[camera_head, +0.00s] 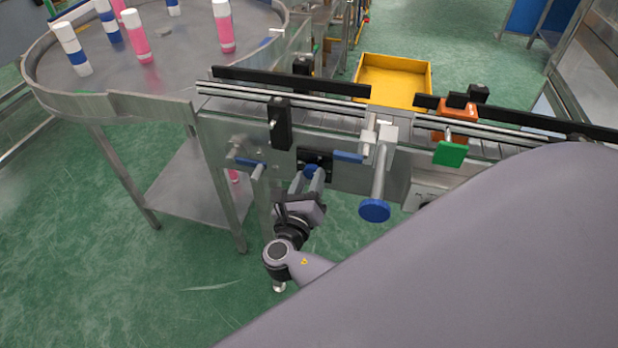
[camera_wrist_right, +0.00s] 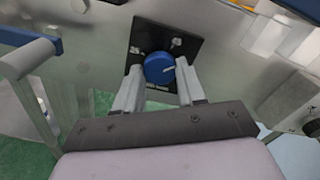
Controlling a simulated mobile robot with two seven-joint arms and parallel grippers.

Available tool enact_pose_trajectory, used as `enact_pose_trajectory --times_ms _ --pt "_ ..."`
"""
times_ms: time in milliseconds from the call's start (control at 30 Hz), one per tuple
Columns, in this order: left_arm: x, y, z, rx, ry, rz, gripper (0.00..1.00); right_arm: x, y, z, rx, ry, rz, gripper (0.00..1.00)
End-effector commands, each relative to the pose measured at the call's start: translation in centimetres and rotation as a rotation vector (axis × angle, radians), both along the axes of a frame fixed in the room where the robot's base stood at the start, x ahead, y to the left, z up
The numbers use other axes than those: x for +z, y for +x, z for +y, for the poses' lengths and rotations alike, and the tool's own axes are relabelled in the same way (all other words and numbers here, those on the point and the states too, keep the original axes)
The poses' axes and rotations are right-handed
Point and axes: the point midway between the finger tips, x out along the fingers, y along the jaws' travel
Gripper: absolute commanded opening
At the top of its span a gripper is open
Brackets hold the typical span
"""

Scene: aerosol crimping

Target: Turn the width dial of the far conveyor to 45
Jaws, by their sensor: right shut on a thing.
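The blue width dial (camera_wrist_right: 159,68) sits on a black square plate (camera_wrist_right: 185,45) on the conveyor's grey side wall. A white pointer line on the dial points right and slightly up. The numbers around it are too small to read surely. My right gripper (camera_wrist_right: 160,80) has one finger on each side of the dial and is shut on it. In the head view, the dial (camera_head: 311,170) shows small and blue at the tips of my right gripper (camera_head: 312,176). The conveyor (camera_head: 350,180) runs across the view. My left gripper is not in view.
A blue round handwheel (camera_head: 374,210) on a shaft stands right of the dial. A green block (camera_head: 450,154) and an orange part (camera_head: 460,112) sit at the rail. A round table (camera_head: 110,70) with several pink or blue-banded bottles is at left. A yellow bin (camera_head: 395,75) stands behind.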

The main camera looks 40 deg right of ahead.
Motion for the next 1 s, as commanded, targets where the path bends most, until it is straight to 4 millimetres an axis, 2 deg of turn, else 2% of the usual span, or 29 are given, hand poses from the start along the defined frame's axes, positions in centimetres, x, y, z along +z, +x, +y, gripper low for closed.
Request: enact_pose_trajectory --times_ms 500,1000 --pt "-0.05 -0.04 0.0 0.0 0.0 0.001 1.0 -0.13 -0.08 0.08 0.002 -0.263 0.31 0.09" --pt "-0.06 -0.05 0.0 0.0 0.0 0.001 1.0 -0.14 -0.08 0.09 0.002 -0.341 0.403 0.09"
